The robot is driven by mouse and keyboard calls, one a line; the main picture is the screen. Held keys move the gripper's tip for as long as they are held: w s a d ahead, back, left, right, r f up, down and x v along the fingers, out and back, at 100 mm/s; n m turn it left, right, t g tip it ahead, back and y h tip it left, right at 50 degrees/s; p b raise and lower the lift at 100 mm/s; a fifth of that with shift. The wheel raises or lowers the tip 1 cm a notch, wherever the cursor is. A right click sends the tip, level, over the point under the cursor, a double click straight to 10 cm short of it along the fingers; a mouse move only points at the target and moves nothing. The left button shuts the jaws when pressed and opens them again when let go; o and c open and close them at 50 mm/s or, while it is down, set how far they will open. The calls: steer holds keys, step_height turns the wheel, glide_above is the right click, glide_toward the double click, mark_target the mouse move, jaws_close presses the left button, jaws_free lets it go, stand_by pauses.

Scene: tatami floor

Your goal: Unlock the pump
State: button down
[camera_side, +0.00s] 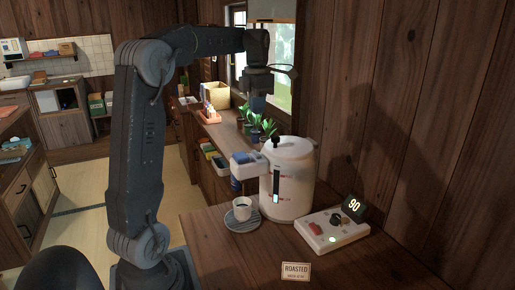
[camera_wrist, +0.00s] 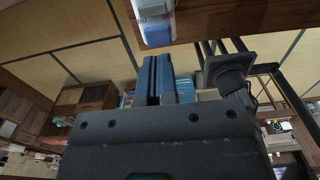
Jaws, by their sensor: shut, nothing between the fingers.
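The pump is a white cylindrical water pot (camera_side: 292,180) on the wooden counter, with a black knob on its lid and a dark level window on its front. Its spout head (camera_side: 246,160) juts out to the left, with a blue part beneath. A white and blue part, probably this spout head, shows at the top of the wrist view (camera_wrist: 154,22). I cannot make out a separate lock mark on the pot.
A white cup (camera_side: 242,206) stands on a grey saucer (camera_side: 231,225) below the spout. A "ROASTED" card (camera_side: 296,271) is in front. Plants (camera_side: 262,126) stand behind.

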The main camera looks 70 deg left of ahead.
mark_target(256, 153)
step_height(256, 153, down, 13)
steer(key=shift+r, duration=0.1)
stand_by(0.3)
steer(key=shift+d+f, duration=0.1)
steer(key=shift+f, duration=0.2)
stand_by(0.3)
steer(key=shift+a+r, duration=0.3)
steer(key=shift+a, duration=0.5)
step_height(256, 153, up, 14)
steer(key=a, duration=0.2)
steer(key=shift+a, duration=0.3)
steer(key=shift+f, duration=0.1)
